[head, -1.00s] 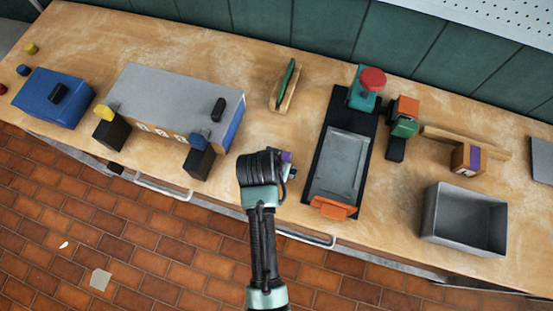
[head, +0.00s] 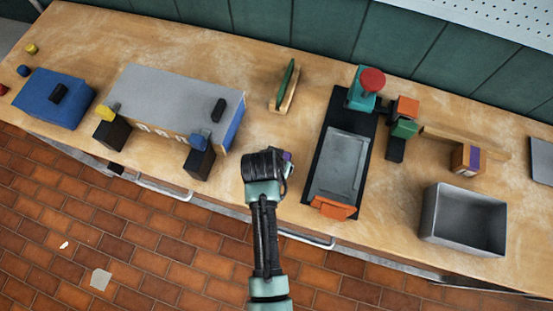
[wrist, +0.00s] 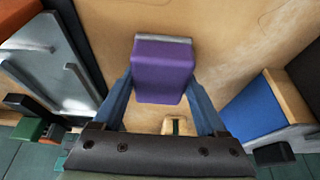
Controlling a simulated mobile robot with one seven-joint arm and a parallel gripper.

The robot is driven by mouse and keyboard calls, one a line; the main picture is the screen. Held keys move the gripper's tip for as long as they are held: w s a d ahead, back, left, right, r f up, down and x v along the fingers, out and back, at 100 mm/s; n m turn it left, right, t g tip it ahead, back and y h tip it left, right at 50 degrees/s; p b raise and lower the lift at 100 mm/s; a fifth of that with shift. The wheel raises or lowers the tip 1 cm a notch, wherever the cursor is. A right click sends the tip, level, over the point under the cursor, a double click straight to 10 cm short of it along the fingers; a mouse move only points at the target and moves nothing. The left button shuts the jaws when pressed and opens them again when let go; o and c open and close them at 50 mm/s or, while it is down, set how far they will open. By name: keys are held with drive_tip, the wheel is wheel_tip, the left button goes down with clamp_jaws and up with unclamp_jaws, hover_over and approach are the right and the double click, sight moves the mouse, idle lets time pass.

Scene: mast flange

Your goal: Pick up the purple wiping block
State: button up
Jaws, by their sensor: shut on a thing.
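The purple wiping block (wrist: 163,72) is between the two blue fingers of my gripper (wrist: 163,98) in the wrist view. The fingers are shut on its sides. A grey strip runs along its far edge. In the head view only a small purple part of the block (head: 287,157) shows beside my gripper (head: 284,170); my arm hides the rest. My gripper is over the worktop, between the grey-topped box and the black-framed tray. I cannot tell whether the block touches the worktop.
The grey-topped box (head: 175,90) stands to the left and the black-framed tray (head: 341,160) with an orange front piece to the right. A wooden holder with a green plate (head: 285,85) is behind. An open grey bin (head: 464,218) stands at far right. The wooden worktop (head: 270,125) is clear around my gripper.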

drive_tip(key=shift+c, duration=0.2)
wheel_tip(320, 180, up, 10)
drive_tip(key=shift+r, duration=0.1)
idle(0.4)
